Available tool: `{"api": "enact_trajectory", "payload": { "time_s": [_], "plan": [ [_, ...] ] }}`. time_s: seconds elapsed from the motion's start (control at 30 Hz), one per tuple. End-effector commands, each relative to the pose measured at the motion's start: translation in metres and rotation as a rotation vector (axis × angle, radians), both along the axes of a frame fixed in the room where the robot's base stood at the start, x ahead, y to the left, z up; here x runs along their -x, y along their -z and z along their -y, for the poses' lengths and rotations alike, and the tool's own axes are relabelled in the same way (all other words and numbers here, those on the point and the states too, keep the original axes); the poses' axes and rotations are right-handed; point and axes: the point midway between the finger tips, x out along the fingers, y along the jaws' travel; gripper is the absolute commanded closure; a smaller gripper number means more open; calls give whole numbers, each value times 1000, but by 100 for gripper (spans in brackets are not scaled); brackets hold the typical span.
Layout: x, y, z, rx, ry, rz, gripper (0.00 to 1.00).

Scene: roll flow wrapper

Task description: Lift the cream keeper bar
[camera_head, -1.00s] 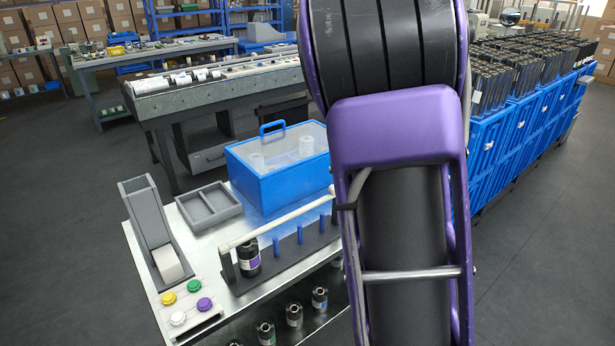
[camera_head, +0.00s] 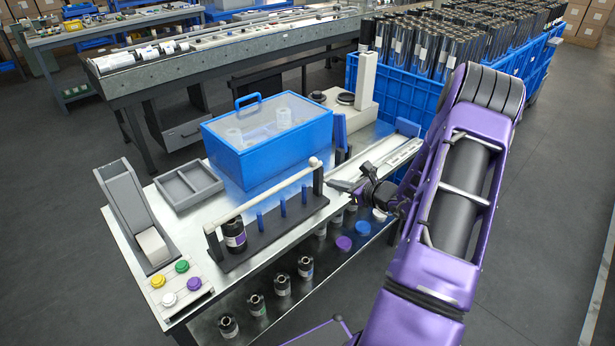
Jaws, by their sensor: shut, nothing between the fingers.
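The cream keeper bar (camera_head: 265,193) is a long thin rod. It lies across the top of a dark rack (camera_head: 268,238), over a row of blue pegs (camera_head: 283,206). My gripper (camera_head: 334,187) is at the right end of the rack, fingers pointing left, close to the bar's right end. It is shut and empty. Whether it touches the rack cannot be told.
A blue lidded box (camera_head: 268,145) stands behind the rack. A grey two-part tray (camera_head: 189,185) and a grey chute (camera_head: 124,208) are at the left. Coloured buttons (camera_head: 181,266) sit front left. Several rolls (camera_head: 282,285) stand on a lower shelf.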

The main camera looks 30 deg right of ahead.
Motion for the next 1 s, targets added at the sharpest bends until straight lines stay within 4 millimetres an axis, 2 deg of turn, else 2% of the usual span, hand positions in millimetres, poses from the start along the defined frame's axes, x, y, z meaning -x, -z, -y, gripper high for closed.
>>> {"api": "enact_trajectory", "payload": {
  "time_s": [0.17, 0.5, 0.7, 1.0],
  "plan": [
    [-4, 3, 1, -30, 21, 13, 100],
    [-57, 22, -15, -28, 16, 13, 100],
    [-81, 30, -22, -27, 18, 12, 100],
    [-89, 33, -24, -26, 19, 11, 100]
  ]
}}
